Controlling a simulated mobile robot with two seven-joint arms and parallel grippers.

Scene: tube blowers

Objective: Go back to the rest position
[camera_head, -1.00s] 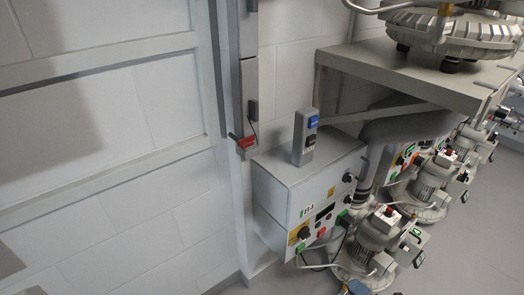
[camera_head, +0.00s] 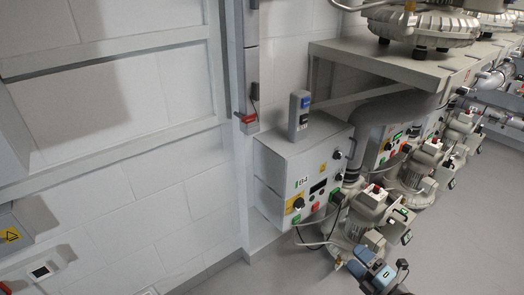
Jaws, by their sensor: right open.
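My right gripper (camera_head: 366,266) shows at the bottom of the head view, grey with a blue part. It is open, and I see nothing held in it. It appears in front of the lower part of the nearest blower (camera_head: 362,222), and I cannot tell whether it touches anything. My left gripper is out of view.
A white control box (camera_head: 300,178) numbered 04 hangs by the wall, with a grey switch unit (camera_head: 300,116) on top. A grey shelf (camera_head: 375,62) carries large blowers. Several blowers stand below it. Grey floor (camera_head: 465,235) is clear at the lower right.

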